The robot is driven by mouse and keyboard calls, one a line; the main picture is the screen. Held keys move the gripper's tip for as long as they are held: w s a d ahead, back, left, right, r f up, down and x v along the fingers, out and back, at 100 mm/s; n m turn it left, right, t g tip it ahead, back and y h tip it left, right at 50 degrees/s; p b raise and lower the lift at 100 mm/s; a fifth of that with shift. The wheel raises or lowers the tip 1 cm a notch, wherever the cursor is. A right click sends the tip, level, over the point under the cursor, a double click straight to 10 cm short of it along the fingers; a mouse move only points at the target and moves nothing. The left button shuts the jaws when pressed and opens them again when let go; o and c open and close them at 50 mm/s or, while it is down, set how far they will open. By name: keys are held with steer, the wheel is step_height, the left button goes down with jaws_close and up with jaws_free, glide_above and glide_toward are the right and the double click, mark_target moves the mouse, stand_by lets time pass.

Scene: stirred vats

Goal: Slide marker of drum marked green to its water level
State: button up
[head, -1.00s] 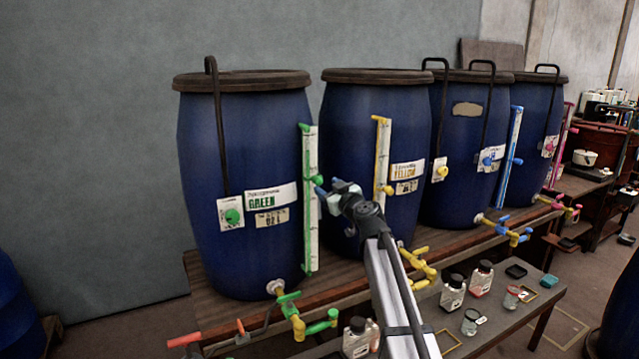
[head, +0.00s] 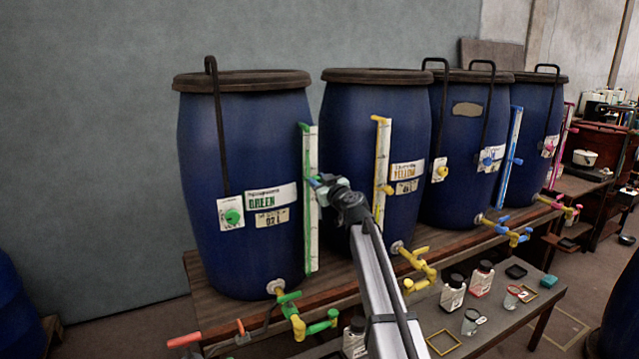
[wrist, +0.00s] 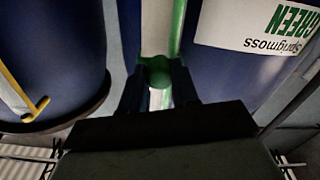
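The drum marked green (head: 240,130) is the leftmost blue drum in the row. Its upright white-and-green level gauge (head: 311,240) stands on its right side; no water line can be made out. In the head view my gripper (head: 318,183) is at the gauge, about mid-height, and hides the marker. In the wrist view, a green rounded marker (wrist: 158,72) on the gauge lies between my two dark fingers (wrist: 159,88). The fingers are apart, on either side of it; whether they press on it cannot be told. The green label (wrist: 265,25) shows upside down there.
The yellow drum (head: 375,110) with its gauge (head: 382,160) stands close on the right. Green (head: 300,318) and yellow taps (head: 415,262) stick out in front. A low bench with bottles (head: 453,292) is below. A dark agitator handle (head: 220,130) hangs on the green drum.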

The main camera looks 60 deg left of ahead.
mark_target(319, 178)
jaws_close()
step_height(319, 178, up, 9)
stand_by(0.6)
steer(key=o, duration=0.5)
jaws_free()
steer(key=shift+d, duration=0.15)
